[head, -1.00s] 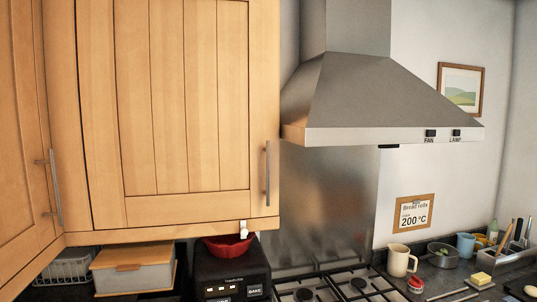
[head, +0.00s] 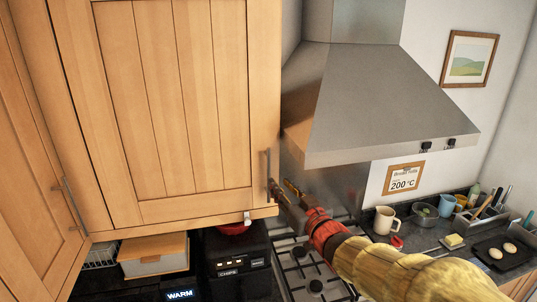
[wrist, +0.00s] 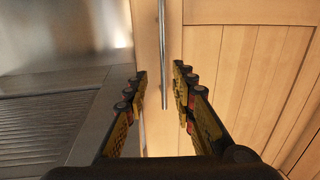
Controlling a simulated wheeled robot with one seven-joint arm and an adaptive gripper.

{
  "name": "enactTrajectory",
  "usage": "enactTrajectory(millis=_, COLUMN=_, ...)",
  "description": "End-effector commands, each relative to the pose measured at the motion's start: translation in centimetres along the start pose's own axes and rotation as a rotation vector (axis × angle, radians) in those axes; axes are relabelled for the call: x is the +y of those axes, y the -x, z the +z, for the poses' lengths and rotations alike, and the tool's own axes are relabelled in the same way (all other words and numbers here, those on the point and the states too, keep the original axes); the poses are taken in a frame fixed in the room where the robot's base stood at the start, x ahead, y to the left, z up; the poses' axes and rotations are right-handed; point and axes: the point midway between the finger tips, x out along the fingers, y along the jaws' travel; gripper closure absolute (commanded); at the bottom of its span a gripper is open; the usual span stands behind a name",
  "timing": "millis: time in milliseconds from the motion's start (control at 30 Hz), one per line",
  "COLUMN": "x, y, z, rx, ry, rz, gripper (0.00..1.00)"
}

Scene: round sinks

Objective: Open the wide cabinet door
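The wide cabinet door (head: 170,100) is light wood with vertical planks. It is shut, and its slim vertical metal handle (head: 268,168) is near its right edge. My gripper (head: 281,187) is at the lower end of this handle, in front of the door's lower right corner. In the wrist view the gripper (wrist: 160,78) is open, and the handle (wrist: 162,45) shows in the gap between its fingers. I cannot tell whether either finger touches the handle.
A metal range hood (head: 380,100) is right of the door, close to my arm. Another wooden door with a handle (head: 75,207) is at left. Below are a stove (head: 310,275), a black appliance (head: 236,262) and a counter with mugs (head: 384,220).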

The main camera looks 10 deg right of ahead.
Motion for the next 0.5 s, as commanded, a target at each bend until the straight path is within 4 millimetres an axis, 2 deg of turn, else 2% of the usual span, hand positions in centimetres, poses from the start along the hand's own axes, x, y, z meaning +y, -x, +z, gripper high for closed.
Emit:
enactTrajectory(millis=33, x=-0.1, y=-0.2, z=-0.7, rx=0.009, ry=-0.004, rz=-0.011, gripper=0.74)
enactTrajectory(millis=267, x=-0.4, y=-1.6, z=-1.0, rx=0.026, ry=-0.008, rz=-0.029, gripper=0.74)
enactTrajectory(millis=500, x=-0.6, y=-5.2, z=-1.1, rx=0.025, ry=-0.007, rz=-0.029, gripper=0.74)
